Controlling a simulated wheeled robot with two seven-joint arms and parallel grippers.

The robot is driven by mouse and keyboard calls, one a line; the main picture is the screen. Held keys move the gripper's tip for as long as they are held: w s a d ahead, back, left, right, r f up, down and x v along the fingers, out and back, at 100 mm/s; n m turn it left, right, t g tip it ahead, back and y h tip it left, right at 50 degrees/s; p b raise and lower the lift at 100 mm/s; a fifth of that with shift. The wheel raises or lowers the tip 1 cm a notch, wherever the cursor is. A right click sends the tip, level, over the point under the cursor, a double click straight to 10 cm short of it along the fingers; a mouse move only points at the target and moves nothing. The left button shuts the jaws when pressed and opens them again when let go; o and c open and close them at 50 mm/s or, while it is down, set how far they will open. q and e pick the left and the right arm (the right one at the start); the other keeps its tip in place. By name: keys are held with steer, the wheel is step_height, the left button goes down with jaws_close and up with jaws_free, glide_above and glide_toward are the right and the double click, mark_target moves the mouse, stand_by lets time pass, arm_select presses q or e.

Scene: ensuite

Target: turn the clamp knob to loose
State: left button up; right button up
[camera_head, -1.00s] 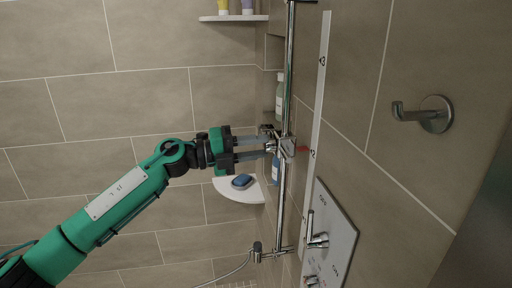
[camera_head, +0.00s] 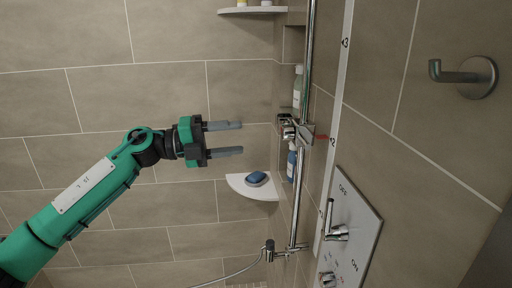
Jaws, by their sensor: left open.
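The clamp sits on the vertical chrome rail (camera_head: 302,185), with a red pointer (camera_head: 321,137) beside the mark 2 on the white scale strip (camera_head: 337,95). My left gripper (camera_head: 241,138) is open and empty. Its two grey fingers point right towards the knob, with a clear gap between the fingertips and the knob. My right gripper is not in view.
A control plate (camera_head: 355,225) with a lever is on the right wall, below a metal hook (camera_head: 463,76). A corner shelf (camera_head: 240,184) holds a blue soap (camera_head: 256,179). Bottles (camera_head: 297,87) stand behind the rail. The hose (camera_head: 225,277) hangs at the bottom.

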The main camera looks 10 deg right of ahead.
arm_select(q)
steer(key=shift+a+b, duration=0.55)
steer(key=shift+a, duration=1.45)
steer(key=shift+f, duration=0.1)
